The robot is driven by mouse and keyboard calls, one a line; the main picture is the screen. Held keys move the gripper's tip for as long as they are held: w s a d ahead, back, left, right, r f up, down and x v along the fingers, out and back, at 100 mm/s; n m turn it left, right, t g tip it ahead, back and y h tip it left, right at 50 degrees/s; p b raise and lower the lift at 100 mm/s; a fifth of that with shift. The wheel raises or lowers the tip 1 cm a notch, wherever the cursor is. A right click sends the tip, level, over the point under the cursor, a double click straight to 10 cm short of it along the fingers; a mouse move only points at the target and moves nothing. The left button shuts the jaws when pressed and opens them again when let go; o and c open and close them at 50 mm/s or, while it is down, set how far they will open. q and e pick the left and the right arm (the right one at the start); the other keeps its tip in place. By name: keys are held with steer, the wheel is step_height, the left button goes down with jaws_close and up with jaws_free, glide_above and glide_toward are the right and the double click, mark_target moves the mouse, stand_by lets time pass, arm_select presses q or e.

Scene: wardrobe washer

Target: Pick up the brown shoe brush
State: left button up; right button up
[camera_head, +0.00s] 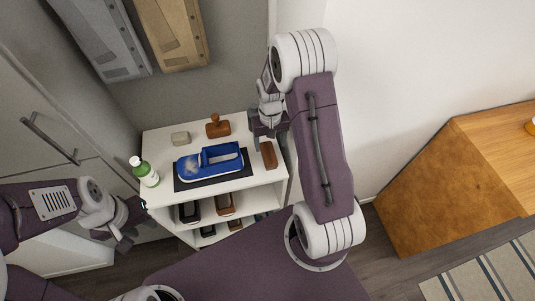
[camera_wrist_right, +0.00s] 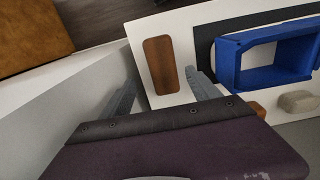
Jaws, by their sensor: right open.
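The brown shoe brush (camera_head: 269,156) is a plain oblong block lying at the right end of the white shelf's top. In the right wrist view the brush (camera_wrist_right: 160,65) lies just beyond the fingertips, roughly between their lines. My right gripper (camera_head: 268,128) is above the back right of the shelf top, close behind the brush. In the wrist view my right gripper (camera_wrist_right: 163,84) has its fingers apart, with nothing between them. My left gripper (camera_head: 130,225) is left of the shelf, below its top, with fingers apart and empty.
The white shelf (camera_head: 161,132) also bears a blue shoe-shaped holder (camera_head: 222,166) on a black mat (camera_head: 185,184), a brown knobbed block (camera_head: 217,128), a beige block (camera_head: 180,138) and a green bottle (camera_head: 146,173). Shoes stand below. A wooden cabinet (camera_head: 440,195) is at right.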

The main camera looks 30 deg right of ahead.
mark_target(269, 153)
steer(key=shift+w+f, duration=0.2)
steer(key=shift+f, duration=0.35)
steer(key=f, duration=0.4)
steer(key=shift+s+a+f, duration=0.3)
steer(key=shift+a, duration=0.05)
steer(key=shift+w+d+f, duration=0.1)
steer(key=shift+w+f, duration=0.1)
steer(key=shift+s+r, duration=0.1)
steer(key=shift+s, duration=0.05)
steer(key=c, duration=1.5)
step_height(269, 153, up, 10)
steer(key=o, duration=0.4)
steer(key=shift+c, duration=0.9)
